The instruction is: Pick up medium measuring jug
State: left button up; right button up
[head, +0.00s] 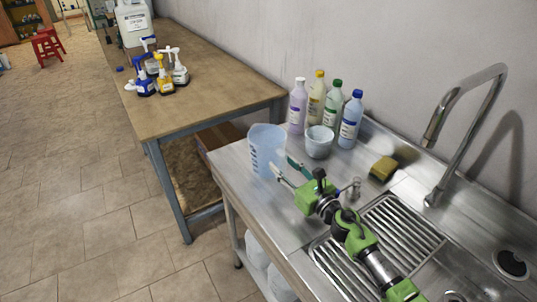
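A translucent pale-blue measuring jug (265,146) with dark scale marks stands upright on the left end of the steel sink counter. My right gripper (288,168) is at the jug's lower right side, with its two fingers spread apart. Whether the fingers touch the jug cannot be told. A smaller pale cup or jug (319,143) stands just to the right, in front of the bottles. My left gripper is not in view.
Several bottles (349,122) stand along the wall behind the jug. A yellow sponge (383,168) and a tall tap (465,125) are to the right. Spray bottles (164,80) and a white canister (133,22) stand on the wooden table (210,93). The counter's left edge is close to the jug.

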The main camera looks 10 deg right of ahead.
jog(key=shift+w+a, duration=0.15)
jog(key=shift+w, duration=0.3)
grip_shut()
